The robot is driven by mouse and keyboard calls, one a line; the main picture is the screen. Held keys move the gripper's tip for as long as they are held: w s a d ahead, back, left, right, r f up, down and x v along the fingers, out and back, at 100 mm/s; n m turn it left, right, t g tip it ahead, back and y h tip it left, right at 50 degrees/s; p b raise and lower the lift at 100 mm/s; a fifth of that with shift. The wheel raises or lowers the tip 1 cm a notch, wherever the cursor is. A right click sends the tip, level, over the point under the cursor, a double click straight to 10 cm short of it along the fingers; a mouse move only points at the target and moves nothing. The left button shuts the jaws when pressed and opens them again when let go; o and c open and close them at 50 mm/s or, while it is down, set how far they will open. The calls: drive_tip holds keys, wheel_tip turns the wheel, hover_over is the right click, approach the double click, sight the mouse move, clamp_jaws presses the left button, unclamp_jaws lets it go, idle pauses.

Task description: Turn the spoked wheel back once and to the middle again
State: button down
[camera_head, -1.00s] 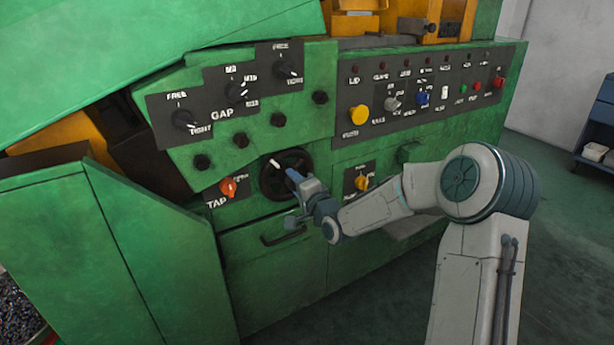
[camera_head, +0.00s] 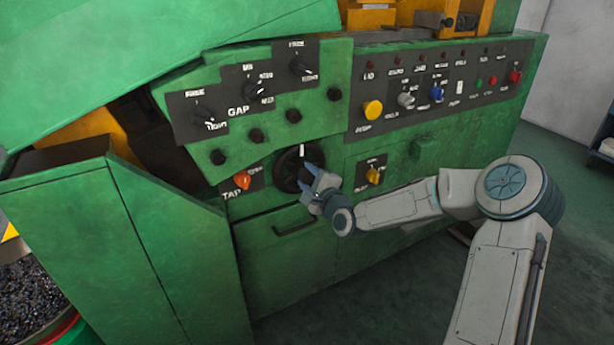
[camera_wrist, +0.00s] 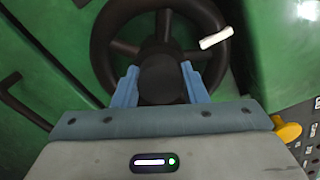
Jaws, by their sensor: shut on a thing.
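The black spoked wheel (camera_head: 288,170) is on the green machine front, right of the orange TAP knob. In the wrist view the wheel (camera_wrist: 101,50) fills the upper middle, with spokes running from a round hub (camera_wrist: 163,79). A white mark (camera_wrist: 215,38) sits on its rim at the upper right; in the head view the white mark (camera_head: 302,151) is near the top of the rim. My gripper (camera_wrist: 161,86) has its two blue fingers on either side of the hub, shut on it. In the head view my gripper (camera_head: 310,183) covers the wheel's lower right part.
The orange TAP knob (camera_head: 243,181) is close on the left. A yellow knob (camera_head: 373,176) is on the right, and a drawer-like handle (camera_head: 294,227) lies below. GAP dials and black knobs sit above. A bin of dark bits (camera_head: 30,295) stands lower left.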

drive_tip(key=shift+f, duration=0.1)
idle(0.3)
drive_tip(key=c, duration=0.9)
unclamp_jaws()
drive_tip(key=shift+o, duration=0.2)
drive_tip(key=shift+s, duration=0.1)
drive_tip(key=p+v, duration=0.1)
drive_tip(key=v, duration=1.2)
drive_tip(key=shift+s+d, duration=0.25)
drive_tip(key=shift+s, duration=0.05)
